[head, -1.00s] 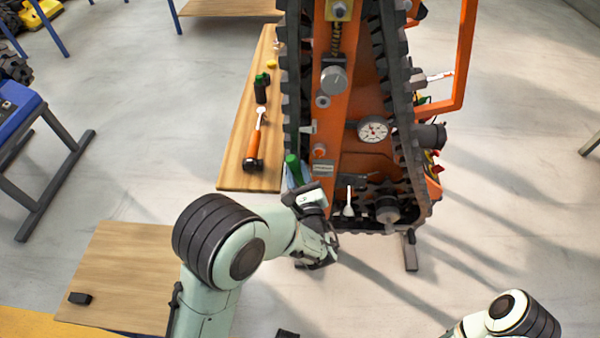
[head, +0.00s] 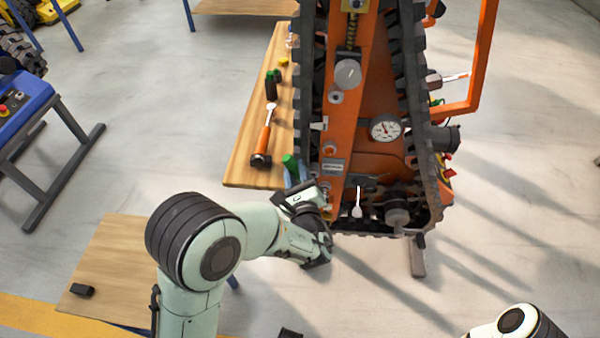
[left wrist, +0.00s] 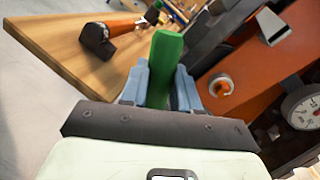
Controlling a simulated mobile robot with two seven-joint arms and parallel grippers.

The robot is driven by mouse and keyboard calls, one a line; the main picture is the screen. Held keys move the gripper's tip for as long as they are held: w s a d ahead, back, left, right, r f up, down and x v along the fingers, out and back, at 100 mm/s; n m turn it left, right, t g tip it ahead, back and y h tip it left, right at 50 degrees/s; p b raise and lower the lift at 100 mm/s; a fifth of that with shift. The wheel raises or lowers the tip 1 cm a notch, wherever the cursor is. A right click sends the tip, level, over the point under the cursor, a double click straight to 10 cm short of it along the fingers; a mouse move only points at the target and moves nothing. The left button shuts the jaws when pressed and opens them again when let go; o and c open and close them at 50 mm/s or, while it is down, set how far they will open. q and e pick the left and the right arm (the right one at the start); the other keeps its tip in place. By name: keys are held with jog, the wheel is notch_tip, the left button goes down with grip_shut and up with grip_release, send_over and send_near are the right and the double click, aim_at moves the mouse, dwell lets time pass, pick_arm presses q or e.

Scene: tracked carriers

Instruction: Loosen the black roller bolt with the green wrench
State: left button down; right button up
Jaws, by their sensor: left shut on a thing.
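My left gripper (head: 294,178) is shut on a green handle, which I take to be the green wrench (head: 290,162). In the left wrist view the green handle (left wrist: 164,62) stands up between the blue-grey fingers (left wrist: 160,88). The wrench's working end is hidden. The gripper is just left of the orange tracked carrier (head: 352,140), near its lower end. A dark roller (head: 398,212) shows at the carrier's lower end. I cannot make out which part is the black roller bolt. Only a link of my right arm shows, at the lower right; its gripper is out of view.
A wooden bench (head: 243,165) left of the carrier holds a hammer (head: 263,145) and a small dark-green bottle-like item (head: 271,84). A lower wooden table (head: 110,255) bears a small black block (head: 82,290). A gauge (head: 384,127) sits on the carrier. Floor to the right is clear.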

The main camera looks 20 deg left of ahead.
dwell(0.3)
pick_arm(q)
jog(key=shift+s+a+f+n+b, duration=0.15)
jog(key=shift+a+f+n+b, duration=0.35)
jog(key=shift+a+b, duration=0.3)
jog(key=shift+d, duration=0.2)
jog(key=shift+d+r+m, duration=0.2)
jog(key=shift+d+m, duration=0.1)
jog(key=shift+s+d, duration=0.25)
jog(key=shift+s, duration=0.6)
jog(key=shift+s+d, duration=0.25)
jog(key=shift+s, duration=0.55)
